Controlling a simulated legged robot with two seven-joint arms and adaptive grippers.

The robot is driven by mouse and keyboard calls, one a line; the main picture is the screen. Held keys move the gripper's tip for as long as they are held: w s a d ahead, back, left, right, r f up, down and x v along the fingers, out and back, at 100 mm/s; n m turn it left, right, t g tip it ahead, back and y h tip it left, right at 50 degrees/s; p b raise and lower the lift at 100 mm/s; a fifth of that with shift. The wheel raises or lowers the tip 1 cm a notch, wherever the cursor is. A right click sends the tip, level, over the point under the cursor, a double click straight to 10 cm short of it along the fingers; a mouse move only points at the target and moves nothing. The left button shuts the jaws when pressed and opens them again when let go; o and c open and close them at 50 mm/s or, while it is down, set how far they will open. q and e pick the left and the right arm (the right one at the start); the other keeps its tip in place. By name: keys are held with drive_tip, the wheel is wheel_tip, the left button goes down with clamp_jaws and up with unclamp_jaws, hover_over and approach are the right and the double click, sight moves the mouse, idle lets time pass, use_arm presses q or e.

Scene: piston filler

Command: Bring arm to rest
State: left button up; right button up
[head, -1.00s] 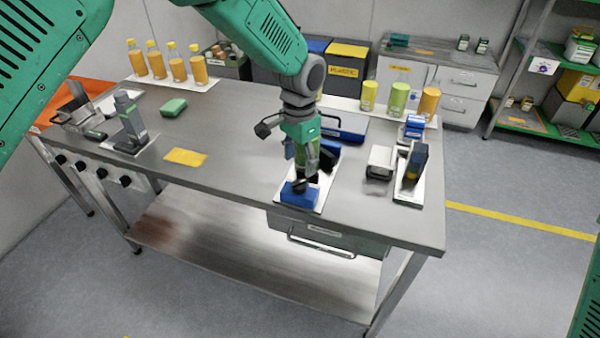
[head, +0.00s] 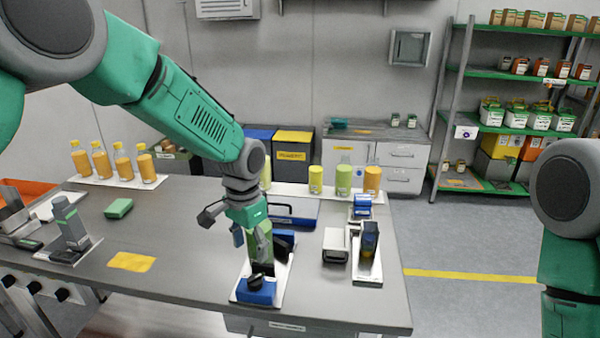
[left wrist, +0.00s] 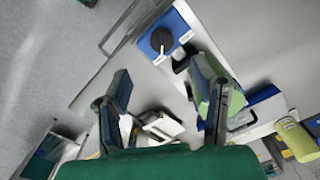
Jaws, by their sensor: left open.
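My left gripper (head: 258,250) is over the near edge of the steel table, pointing down just above a blue box with a black knob (head: 256,291). In the left wrist view its two fingers (left wrist: 162,88) are spread apart with nothing held between them. The blue box also shows there (left wrist: 182,25), beyond the fingertips; the knob looks apart from them. A light green piece (left wrist: 236,103) shows right beside the right-hand finger; I cannot tell what it is. My right arm shows at the right edge of the head view, its gripper out of frame.
Right of my left gripper stand a white-grey device (head: 335,244) and a dark upright device (head: 369,240) on a plate. A yellow mat (head: 131,262) lies left on bare table (head: 180,220). Yellow-capped orange bottles (head: 123,163) and green-yellow containers (head: 343,180) line the back.

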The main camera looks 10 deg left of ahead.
use_arm(q)
drive_tip(key=s+a+f+n+h+b, duration=0.1)
drive_tip(key=s+a+f+b, duration=0.15)
drive_tip(key=s+f, duration=0.8)
drive_tip(key=s+a+f+n+b, duration=0.25)
drive_tip(key=s+f, duration=0.45)
drive_tip(key=f, duration=0.7)
drive_tip(key=s+a+f+n+b, duration=0.1)
drive_tip(key=s+a+f+b, duration=0.1)
drive_tip(key=s, duration=0.7)
drive_tip(key=s+a+f+n+y+b, duration=0.1)
drive_tip(key=s+a+f+b, duration=0.2)
drive_tip(key=s, duration=0.6)
drive_tip(key=shift+s+a+f+t, duration=0.3)
drive_tip(key=shift+a+f, duration=0.4)
drive_tip(key=shift+f, duration=0.25)
drive_tip(key=shift+w, duration=0.15)
